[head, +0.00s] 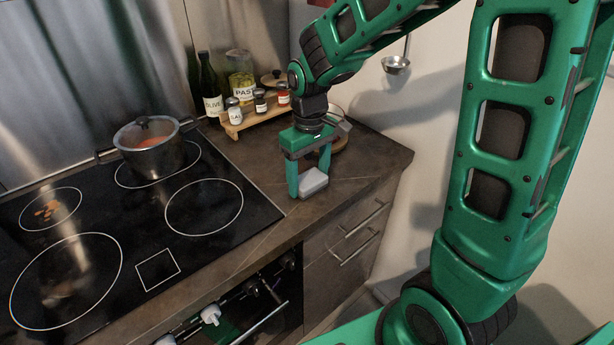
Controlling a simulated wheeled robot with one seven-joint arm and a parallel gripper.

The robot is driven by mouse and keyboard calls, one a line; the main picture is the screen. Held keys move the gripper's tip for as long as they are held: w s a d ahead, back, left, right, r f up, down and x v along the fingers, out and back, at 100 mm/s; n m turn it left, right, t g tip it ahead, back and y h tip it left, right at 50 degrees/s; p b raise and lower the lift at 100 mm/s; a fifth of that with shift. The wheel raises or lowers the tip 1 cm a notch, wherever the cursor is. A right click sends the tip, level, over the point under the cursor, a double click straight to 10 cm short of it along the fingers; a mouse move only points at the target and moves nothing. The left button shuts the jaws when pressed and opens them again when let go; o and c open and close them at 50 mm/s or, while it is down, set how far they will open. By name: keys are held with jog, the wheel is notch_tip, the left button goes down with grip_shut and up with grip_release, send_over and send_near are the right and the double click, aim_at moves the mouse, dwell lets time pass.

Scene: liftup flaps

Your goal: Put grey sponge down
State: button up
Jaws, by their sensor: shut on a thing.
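The grey sponge (313,181) is a small light grey block at the right part of the dark countertop (353,177). My gripper (308,183) points down with its green fingers on either side of the sponge and is shut on it. The sponge is at or just above the counter surface; I cannot tell whether it touches. The far side of the sponge is hidden by the fingers.
A black cooktop (110,240) lies left, with a lidded pot (152,150) and orange bits (47,211) on it. Behind my gripper, a wooden rack (245,124) holds jars, near an olive oil bottle (210,88) and pasta jar (241,75). Counter right of my gripper is clear.

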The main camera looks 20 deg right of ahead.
jog(key=shift+s+f, duration=0.15)
jog(key=shift+f, duration=0.15)
